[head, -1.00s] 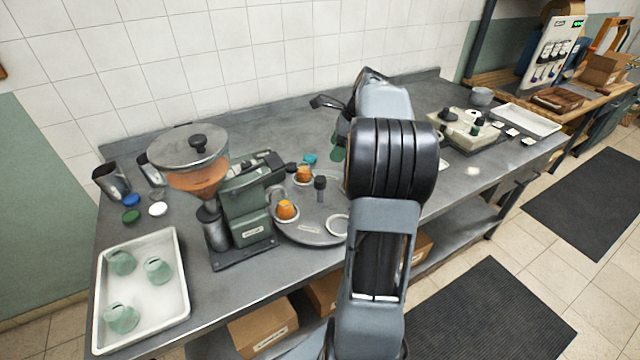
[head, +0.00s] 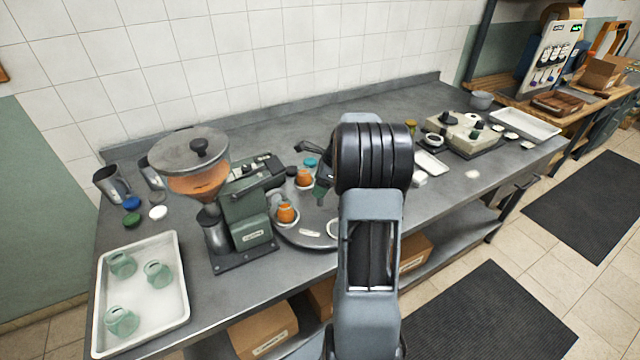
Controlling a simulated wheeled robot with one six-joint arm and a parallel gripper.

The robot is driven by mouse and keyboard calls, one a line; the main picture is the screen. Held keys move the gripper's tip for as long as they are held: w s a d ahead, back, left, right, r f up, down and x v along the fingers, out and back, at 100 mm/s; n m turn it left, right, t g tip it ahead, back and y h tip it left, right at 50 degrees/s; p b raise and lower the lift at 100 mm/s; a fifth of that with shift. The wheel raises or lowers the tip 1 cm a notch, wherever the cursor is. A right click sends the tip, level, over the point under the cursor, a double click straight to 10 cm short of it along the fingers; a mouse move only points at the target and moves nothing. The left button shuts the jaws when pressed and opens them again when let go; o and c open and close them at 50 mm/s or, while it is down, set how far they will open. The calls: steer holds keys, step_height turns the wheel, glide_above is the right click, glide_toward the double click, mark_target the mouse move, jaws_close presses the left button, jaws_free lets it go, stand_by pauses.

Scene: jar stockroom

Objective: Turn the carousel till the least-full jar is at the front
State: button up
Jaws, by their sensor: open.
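The carousel (head: 290,236) is a round grey turntable on the bench, right of the green grinder; my arm hides its right part. One jar with orange contents (head: 286,213) stands on its left side. Another orange jar (head: 304,178) stands at the back. An empty pale ring seat (head: 333,229) shows at the front right, partly behind my arm. Fill levels are too small to compare. My gripper (head: 318,172) is over the carousel's back middle, just right of the back jar, open and partly hidden by my arm. I cannot tell whether it touches anything.
The green grinder (head: 243,217) with its hopper stands close left of the carousel. A white tray (head: 181,290) with green jars lies at the front left. Coloured lids (head: 132,203) lie behind it. A beige device (head: 465,134) and small white tray (head: 436,165) are at right.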

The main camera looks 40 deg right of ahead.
jaws_close()
stand_by(0.7)
